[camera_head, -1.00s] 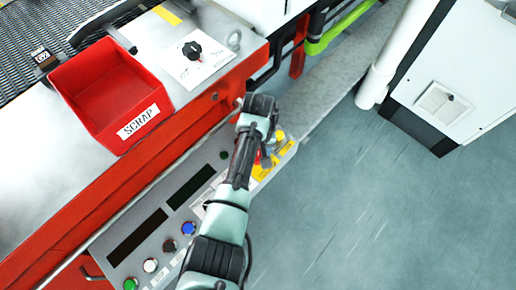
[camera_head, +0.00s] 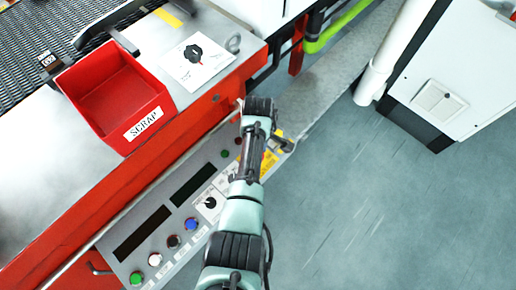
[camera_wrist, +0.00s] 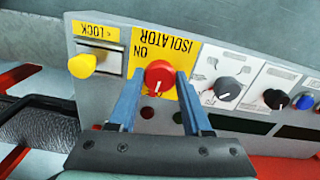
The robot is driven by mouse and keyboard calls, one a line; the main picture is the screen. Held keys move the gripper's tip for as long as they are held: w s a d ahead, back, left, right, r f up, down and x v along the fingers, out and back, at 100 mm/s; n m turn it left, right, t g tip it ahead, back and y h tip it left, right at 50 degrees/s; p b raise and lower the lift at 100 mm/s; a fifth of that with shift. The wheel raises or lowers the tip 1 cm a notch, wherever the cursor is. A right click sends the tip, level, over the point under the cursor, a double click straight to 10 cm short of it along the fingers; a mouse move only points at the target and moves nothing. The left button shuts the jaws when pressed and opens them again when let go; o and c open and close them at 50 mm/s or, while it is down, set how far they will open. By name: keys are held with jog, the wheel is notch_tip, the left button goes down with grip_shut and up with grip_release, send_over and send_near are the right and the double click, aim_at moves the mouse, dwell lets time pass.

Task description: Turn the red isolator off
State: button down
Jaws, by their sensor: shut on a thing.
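The red isolator (camera_wrist: 159,77) is a round red knob with a white pointer line on a yellow plate (camera_wrist: 184,50) marked ON and ISOLATOR, seen upside down in the wrist view. My gripper (camera_wrist: 160,82) has its two blue-grey fingers on either side of the knob and is shut on it. The knob's pointer line runs roughly up and down in the wrist picture. In the head view my arm hides the knob; part of the yellow plate (camera_head: 268,163) shows beside my gripper.
A yellow lock knob (camera_wrist: 82,66) sits left of the isolator in the wrist view. A black selector (camera_wrist: 228,89) and several buttons lie to its right. A red SCRAP bin (camera_head: 115,90) stands on the machine. Open floor (camera_head: 340,200) lies to the right.

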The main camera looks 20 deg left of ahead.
jog(key=shift+a+r+n, duration=0.1)
jog(key=shift+n, duration=0.4)
jog(key=shift+c, duration=1.7)
grip_release()
notch_tip(320, 180, up, 13)
jog(key=p, duration=0.2)
